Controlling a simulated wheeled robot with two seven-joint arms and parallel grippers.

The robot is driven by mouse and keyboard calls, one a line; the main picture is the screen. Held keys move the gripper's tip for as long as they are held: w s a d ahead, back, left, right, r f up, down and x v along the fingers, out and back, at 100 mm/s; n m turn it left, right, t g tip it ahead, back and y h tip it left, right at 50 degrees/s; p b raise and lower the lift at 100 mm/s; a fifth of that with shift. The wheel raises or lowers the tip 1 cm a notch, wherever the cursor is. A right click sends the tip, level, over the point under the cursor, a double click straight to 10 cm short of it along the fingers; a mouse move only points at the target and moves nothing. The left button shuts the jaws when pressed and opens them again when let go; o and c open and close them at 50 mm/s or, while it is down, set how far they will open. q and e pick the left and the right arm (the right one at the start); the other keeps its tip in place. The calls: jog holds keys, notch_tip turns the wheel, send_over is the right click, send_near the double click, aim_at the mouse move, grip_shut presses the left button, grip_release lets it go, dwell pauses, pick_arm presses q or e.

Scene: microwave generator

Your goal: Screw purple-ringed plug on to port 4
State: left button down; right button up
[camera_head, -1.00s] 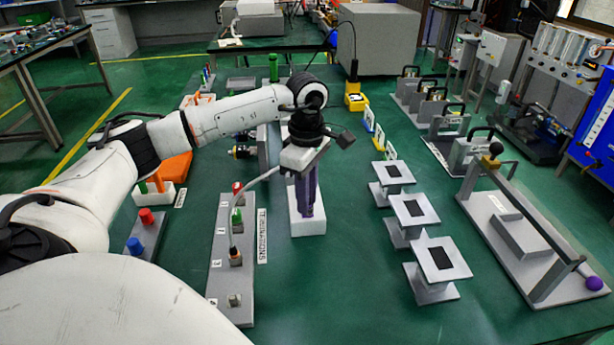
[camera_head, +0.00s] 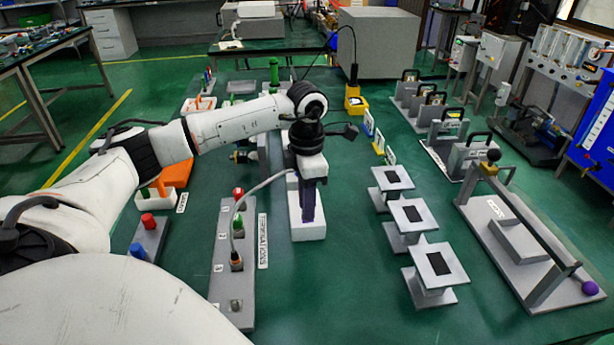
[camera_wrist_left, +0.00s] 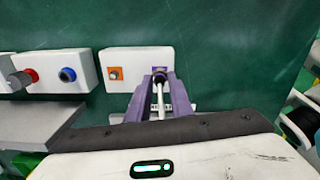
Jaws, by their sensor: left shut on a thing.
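My left gripper (camera_head: 309,214) points down over a white block (camera_head: 307,233), with its purple fingers close together. In the left wrist view the fingertips (camera_wrist_left: 160,82) are shut on a dark round plug (camera_wrist_left: 160,74) at the purple square of the white block (camera_wrist_left: 140,56). The fingers hide most of the plug; I cannot tell whether it is seated or lifted. On the grey terminations strip (camera_head: 219,286), the nearest port (camera_head: 235,305), apparently port 4, is bare. My right gripper is not in view.
Several grey stands (camera_head: 433,262) are to the right. The green table between block and stands is clear.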

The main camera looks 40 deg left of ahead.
pick_arm(q)
jog(key=shift+a+r+n, duration=0.1)
jog(key=shift+n, duration=0.2)
jog(key=c, duration=1.6)
grip_release()
jog(key=shift+o, duration=0.2)
notch_tip(320, 180, up, 10)
jog(key=shift+r, duration=0.15)
